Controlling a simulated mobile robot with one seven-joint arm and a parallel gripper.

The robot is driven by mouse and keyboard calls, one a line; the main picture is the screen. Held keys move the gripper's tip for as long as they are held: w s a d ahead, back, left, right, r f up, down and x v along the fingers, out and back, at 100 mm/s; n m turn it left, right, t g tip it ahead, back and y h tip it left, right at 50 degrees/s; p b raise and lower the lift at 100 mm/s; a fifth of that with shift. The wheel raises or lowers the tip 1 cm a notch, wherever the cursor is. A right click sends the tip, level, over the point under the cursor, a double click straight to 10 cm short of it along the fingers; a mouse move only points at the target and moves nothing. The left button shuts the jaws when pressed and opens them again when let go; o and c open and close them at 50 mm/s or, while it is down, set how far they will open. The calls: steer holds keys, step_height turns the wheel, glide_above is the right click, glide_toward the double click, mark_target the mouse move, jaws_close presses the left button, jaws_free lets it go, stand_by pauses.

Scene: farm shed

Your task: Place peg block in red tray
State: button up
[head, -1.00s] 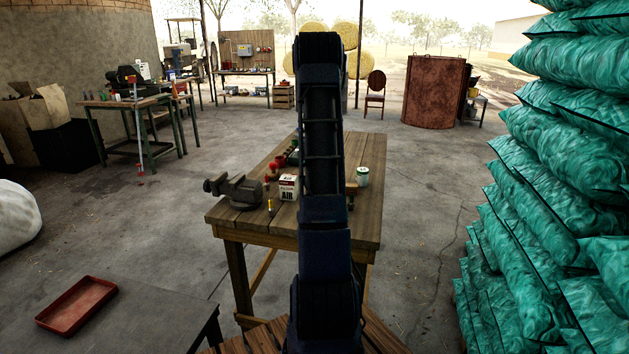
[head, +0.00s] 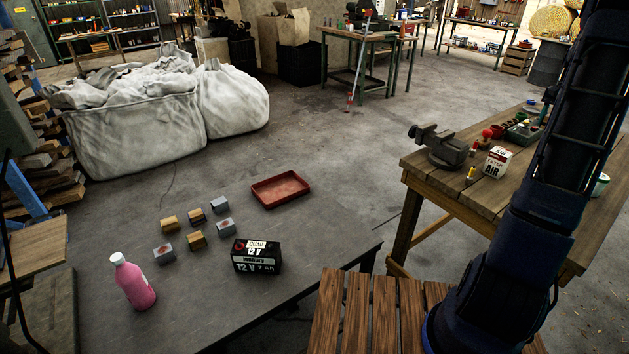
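A shallow red tray (head: 281,203) lies empty on the grey table, near its far right edge. Several small blocks sit in a loose cluster to the left of the tray. Some are tan, such as the front middle block (head: 196,240) and the back left block (head: 169,223). Others are grey, such as the right block (head: 226,227) and the front left block (head: 164,254). Their top details are too small to tell which is the peg block. My arm rises along the right side of the head view, and my gripper is outside the picture.
A black 12 V battery (head: 257,257) stands right of the blocks, and a pink bottle (head: 133,283) stands at front left. A wooden workbench (head: 440,183) with a vise (head: 440,147) and an air filter box (head: 495,162) is at right. The table's front middle is bare.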

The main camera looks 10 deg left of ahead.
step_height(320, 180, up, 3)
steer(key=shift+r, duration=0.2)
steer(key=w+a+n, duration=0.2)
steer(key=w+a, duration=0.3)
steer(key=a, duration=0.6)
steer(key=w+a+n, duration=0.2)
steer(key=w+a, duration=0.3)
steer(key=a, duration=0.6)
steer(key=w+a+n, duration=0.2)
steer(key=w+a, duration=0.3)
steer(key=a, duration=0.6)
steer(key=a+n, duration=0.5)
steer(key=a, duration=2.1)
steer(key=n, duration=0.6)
glide_above(280, 191)
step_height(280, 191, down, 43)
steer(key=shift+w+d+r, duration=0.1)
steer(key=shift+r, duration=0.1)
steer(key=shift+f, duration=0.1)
